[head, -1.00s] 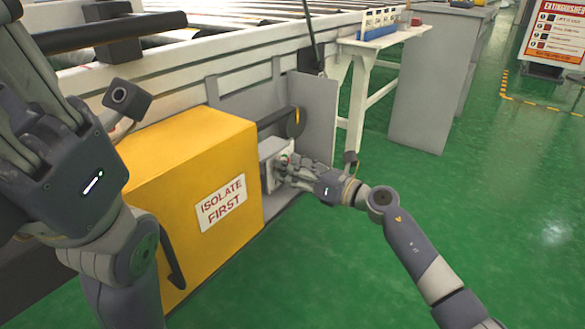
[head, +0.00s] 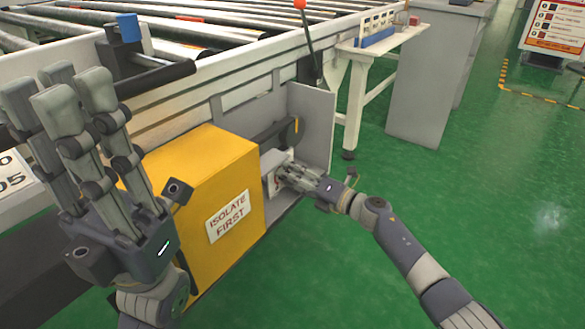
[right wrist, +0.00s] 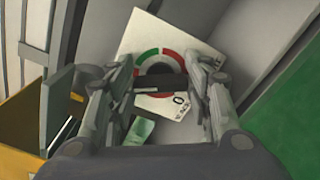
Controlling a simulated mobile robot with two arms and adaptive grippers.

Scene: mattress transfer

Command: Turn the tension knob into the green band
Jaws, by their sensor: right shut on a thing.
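The tension knob (right wrist: 160,82) is a dark bar in front of a white dial plate (right wrist: 133,40) in the right wrist view. A ring on the plate shows a green band (right wrist: 147,54) at upper left and a red band (right wrist: 172,56) at upper right. My right gripper (right wrist: 164,88) is shut on the knob, with fingers on both sides. No pointer mark is clear. In the head view my right gripper (head: 285,174) reaches the small grey box (head: 272,163) and hides the knob. My left gripper (head: 60,85) is raised, open and empty at the left.
A yellow box (head: 190,170) labelled "ISOLATE FIRST" stands left of the grey box. A grey panel (head: 315,125) stands just behind it. The roller conveyor (head: 190,40) runs along the back. Green floor (head: 450,190) is clear to the right.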

